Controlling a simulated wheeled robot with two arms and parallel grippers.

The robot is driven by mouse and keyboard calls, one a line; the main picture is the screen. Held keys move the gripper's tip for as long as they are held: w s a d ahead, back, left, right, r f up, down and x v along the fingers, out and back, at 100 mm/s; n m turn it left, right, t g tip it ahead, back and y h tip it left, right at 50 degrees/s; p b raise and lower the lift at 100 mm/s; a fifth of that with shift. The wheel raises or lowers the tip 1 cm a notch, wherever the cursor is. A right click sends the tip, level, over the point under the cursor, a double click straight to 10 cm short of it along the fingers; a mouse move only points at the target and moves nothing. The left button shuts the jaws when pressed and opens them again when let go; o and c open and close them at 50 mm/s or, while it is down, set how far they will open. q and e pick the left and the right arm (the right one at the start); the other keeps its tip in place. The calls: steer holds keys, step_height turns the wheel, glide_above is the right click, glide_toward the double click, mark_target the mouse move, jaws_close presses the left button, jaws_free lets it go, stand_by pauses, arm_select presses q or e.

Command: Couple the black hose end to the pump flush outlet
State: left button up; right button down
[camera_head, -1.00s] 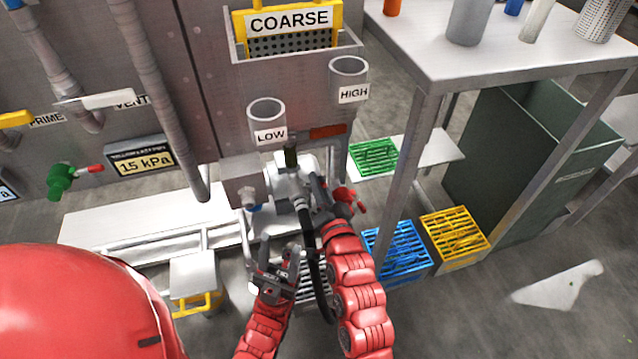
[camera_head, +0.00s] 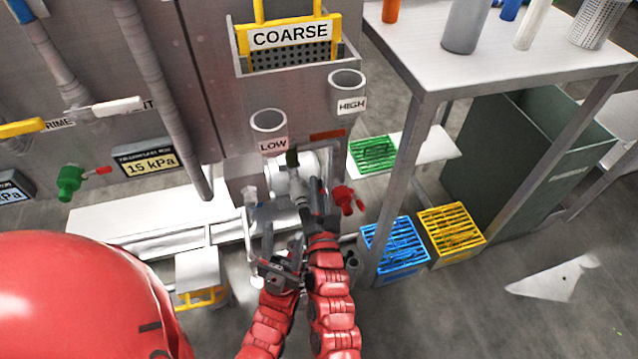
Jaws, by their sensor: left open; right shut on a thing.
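The white pump (camera_head: 282,178) stands under the LOW and HIGH tubes, with a dark top piece. My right gripper (camera_head: 313,204) is shut on the black hose end (camera_head: 303,207), close against the pump's front. The gripper and arm hide most of the hose, and I cannot tell whether the hose end touches the outlet. The flush outlet itself cannot be made out clearly. My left gripper (camera_head: 279,266) is open, lower and left of the right one, with nothing visible between its fingers.
A red valve (camera_head: 344,199) sits just right of the pump. Blue (camera_head: 395,248) and yellow (camera_head: 452,232) crates stand on the floor at the right, beside a table leg (camera_head: 400,190). A low white bench (camera_head: 150,222) lies left. The floor at lower right is mostly clear.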

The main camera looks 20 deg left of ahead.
steer(key=shift+a, duration=0.1)
steer(key=c, duration=0.8)
jaws_free()
steer(key=shift+s, duration=0.15)
steer(key=p+v, duration=0.4)
steer(key=v, duration=1.3)
steer(key=shift+s, duration=0.15)
steer(key=shift+f, duration=0.1)
